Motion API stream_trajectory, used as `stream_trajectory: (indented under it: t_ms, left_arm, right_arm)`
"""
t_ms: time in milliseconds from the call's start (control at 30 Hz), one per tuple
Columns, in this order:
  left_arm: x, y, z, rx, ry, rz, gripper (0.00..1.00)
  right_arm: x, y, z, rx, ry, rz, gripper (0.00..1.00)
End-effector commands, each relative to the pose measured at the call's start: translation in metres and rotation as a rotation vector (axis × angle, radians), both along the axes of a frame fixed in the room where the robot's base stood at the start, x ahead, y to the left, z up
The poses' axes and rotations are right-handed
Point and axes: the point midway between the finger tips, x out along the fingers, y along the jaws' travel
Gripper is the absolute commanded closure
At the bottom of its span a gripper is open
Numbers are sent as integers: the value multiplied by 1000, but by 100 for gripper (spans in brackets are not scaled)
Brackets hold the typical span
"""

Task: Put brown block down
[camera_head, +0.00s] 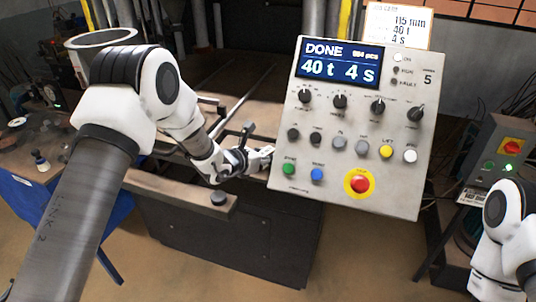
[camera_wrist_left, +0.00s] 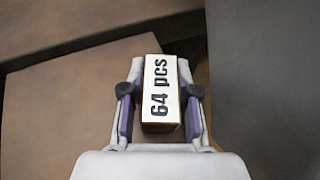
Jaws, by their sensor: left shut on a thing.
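The brown block (camera_wrist_left: 160,95) shows in the left wrist view, with a white top face printed "64 pcs" and thin brown edges. My left gripper (camera_wrist_left: 160,105) is shut on it, one finger on each side. Below the block is a brown surface; I cannot tell whether it touches it. In the head view, my left gripper (camera_head: 262,158) is beside the lower left edge of the control panel, and the block cannot be made out there. Of my right arm, only a part shows at the bottom right; its gripper is out of view.
The control panel (camera_head: 350,190) reads "DONE", "40 t 4 s" and has knobs, buttons and a red stop. A bench plate (camera_head: 180,195) lies under my left arm. A box with a red switch (camera_head: 511,146) stands at right.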

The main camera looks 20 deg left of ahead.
Motion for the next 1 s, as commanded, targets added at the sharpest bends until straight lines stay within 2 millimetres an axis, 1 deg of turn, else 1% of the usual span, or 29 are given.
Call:
stream_trajectory:
  t_ms: [33,67,100,367,467,500,567,733,900,1000]
  left_arm:
    - [0,0,0,0,0,0,59]
    - [0,0,0,0,0,0,49]
    - [0,0,0,0,0,0,45]
    - [0,0,1,0,0,0,45]
    - [0,0,6,0,0,0,45]
    - [-5,3,4,0,0,2,45]
    - [-14,8,7,-1,-1,4,45]
    - [-52,25,22,-5,-1,3,45]
    - [-85,41,39,-4,-2,3,45]
    - [-96,45,45,-3,-2,2,45]
  right_arm:
    - [0,0,-1,0,0,0,60]
    - [0,0,-1,0,0,0,60]
    - [0,0,0,0,0,0,60]
    - [0,0,0,0,0,0,60]
    - [0,0,7,0,0,0,60]
    - [0,0,0,0,-1,0,60]
    - [0,0,-6,0,-1,0,60]
    - [0,0,-22,0,0,0,60]
    - [0,0,-32,0,0,0,60]
    - [0,0,-35,0,0,0,60]
